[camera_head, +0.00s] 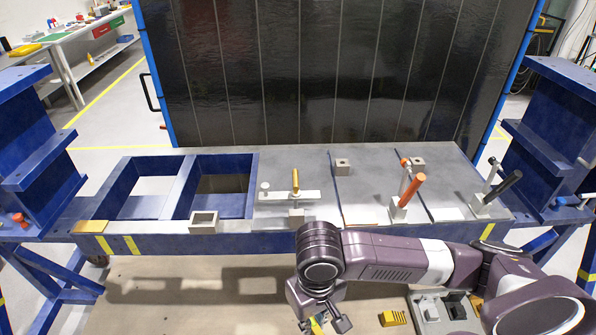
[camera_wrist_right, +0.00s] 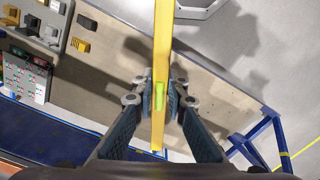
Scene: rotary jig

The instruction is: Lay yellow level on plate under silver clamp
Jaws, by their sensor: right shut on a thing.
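The yellow level (camera_wrist_right: 162,50) is a long bar with a green vial. In the right wrist view it runs between the fingers of my right gripper (camera_wrist_right: 159,92), which is shut on it. In the head view my right gripper (camera_head: 324,322) is low at the bottom edge, in front of the jig, with only a bit of yellow showing. On the jig's grey plates (camera_head: 370,185) stand a clamp with a yellow handle (camera_head: 295,182), one with an orange handle (camera_head: 412,190) and one with a black handle (camera_head: 505,184). Which is the silver clamp is unclear. My left gripper is not in view.
The blue jig frame (camera_head: 170,243) has open bays at left and a small square tube piece (camera_head: 204,222) on its front edge. A dark ribbed panel (camera_head: 330,70) stands behind. A grey holder (camera_head: 430,312) and a yellow block (camera_head: 393,318) lie on the bench below, by my right arm.

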